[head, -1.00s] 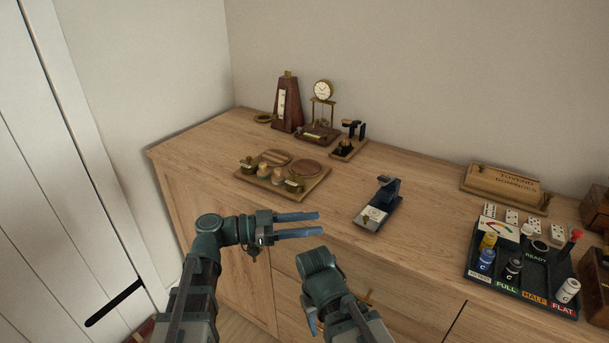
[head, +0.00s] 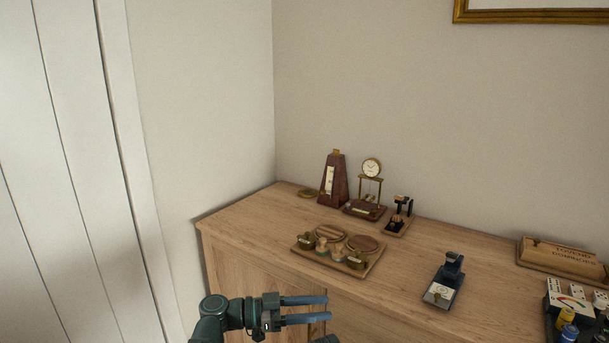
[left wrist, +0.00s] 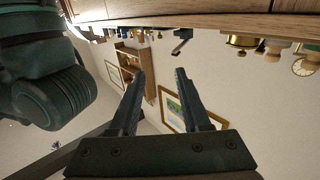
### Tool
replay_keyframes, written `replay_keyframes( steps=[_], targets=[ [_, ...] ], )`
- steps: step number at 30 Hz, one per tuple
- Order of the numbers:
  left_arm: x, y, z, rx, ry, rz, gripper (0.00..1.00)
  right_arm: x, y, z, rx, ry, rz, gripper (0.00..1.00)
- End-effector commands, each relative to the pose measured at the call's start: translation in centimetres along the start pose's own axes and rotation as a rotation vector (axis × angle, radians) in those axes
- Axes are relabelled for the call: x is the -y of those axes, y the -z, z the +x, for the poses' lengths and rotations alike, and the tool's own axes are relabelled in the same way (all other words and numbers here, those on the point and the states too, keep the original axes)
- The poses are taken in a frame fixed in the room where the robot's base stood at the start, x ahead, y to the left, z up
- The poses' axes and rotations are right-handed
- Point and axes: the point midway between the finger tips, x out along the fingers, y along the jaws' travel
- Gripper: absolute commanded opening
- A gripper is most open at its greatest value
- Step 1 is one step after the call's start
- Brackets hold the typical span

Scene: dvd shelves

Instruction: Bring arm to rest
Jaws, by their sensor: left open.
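My left gripper (head: 304,310) is in the lower middle of the head view, in front of the wooden cabinet (head: 235,248) and below its top. Its two blue-grey fingers are apart, point right and hold nothing. In the left wrist view the same fingers (left wrist: 158,92) are spread with an empty gap between them. My right gripper does not show clearly; only a small dark piece is at the head view's bottom edge.
On the cabinet top stand a metronome (head: 334,180), a small clock (head: 372,168), a wooden tray (head: 375,262) with small pieces, a dark stapler-like device (head: 449,272) and a domino box (head: 560,256). A white door (head: 60,180) is at left.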

Motion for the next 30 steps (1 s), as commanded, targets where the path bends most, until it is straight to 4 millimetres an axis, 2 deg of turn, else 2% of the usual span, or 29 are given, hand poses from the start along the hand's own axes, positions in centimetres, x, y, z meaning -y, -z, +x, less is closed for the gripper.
replay_keyframes(
  steps=[11, 14, 20, 23, 26, 30],
  targets=[
    [-0.8, -3.6, -0.1, 0.162, 0.01, -0.151, 0.47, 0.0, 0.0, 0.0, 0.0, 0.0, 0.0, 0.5],
    [-1.1, -5.0, -0.3, 0.23, 0.021, -0.213, 0.47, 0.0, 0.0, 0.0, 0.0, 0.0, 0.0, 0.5],
    [-1.9, -9.2, -1.5, 0.425, 0.083, -0.393, 0.47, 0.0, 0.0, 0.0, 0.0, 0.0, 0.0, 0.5],
    [-2.4, -11.8, -2.8, 0.552, 0.146, -0.508, 0.47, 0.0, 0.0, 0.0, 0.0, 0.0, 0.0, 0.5],
    [-3.0, -14.9, -5.0, 0.713, 0.26, -0.652, 0.47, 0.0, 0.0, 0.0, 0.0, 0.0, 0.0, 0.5],
    [-3.8, -18.9, -9.6, 0.938, 0.505, -0.852, 0.47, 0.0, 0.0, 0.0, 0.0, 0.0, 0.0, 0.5]
  ],
)
